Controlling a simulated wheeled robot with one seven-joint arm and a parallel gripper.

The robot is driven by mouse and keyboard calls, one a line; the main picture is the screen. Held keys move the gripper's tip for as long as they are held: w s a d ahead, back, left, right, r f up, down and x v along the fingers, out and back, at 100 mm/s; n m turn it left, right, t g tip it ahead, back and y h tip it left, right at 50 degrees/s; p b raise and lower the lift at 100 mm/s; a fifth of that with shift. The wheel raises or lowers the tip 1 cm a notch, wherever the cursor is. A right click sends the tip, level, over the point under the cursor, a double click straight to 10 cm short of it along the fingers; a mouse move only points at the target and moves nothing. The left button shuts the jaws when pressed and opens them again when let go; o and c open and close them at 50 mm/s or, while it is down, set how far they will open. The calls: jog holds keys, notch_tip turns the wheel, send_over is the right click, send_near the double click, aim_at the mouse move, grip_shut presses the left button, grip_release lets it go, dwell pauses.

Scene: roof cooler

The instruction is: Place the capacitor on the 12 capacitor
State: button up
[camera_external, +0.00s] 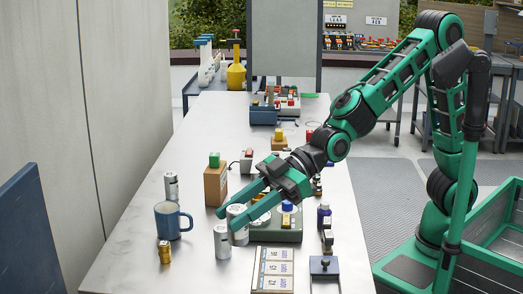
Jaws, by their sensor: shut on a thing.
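My gripper (231,219) reaches in from the right, low over the table. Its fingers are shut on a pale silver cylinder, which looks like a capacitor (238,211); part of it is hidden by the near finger. A second silver cylinder (222,242) stands upright just in front of the fingertips. A third silver cylinder (171,186) stands behind the blue mug. A pale board with several labelled panels (272,270) lies at the front; its print is too small to read. I cannot tell which item is marked 12, or whether the held cylinder touches the table.
A blue mug (168,221) and a small gold can (164,252) stand at the left. A cardboard box with a green block (215,184) is behind my gripper. A grey-green base (285,229) and small parts crowd the right. The front left of the table (125,265) is clear.

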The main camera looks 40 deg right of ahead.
jog(key=w+d+r+m+t, duration=0.3)
jog(key=w+d+r, duration=0.1)
jog(key=w, duration=0.1)
send_over(223, 228)
notch_tip(223, 228, down, 6)
jog(key=f, duration=0.1)
jog(key=shift+w+a+f, duration=0.1)
jog(key=shift+f, duration=1.65)
jog(key=shift+f+h, duration=0.1)
jog(key=shift+h, duration=0.2)
jog(key=o, duration=1)
jog(key=shift+o, duration=0.5)
jog(key=v, duration=1.2)
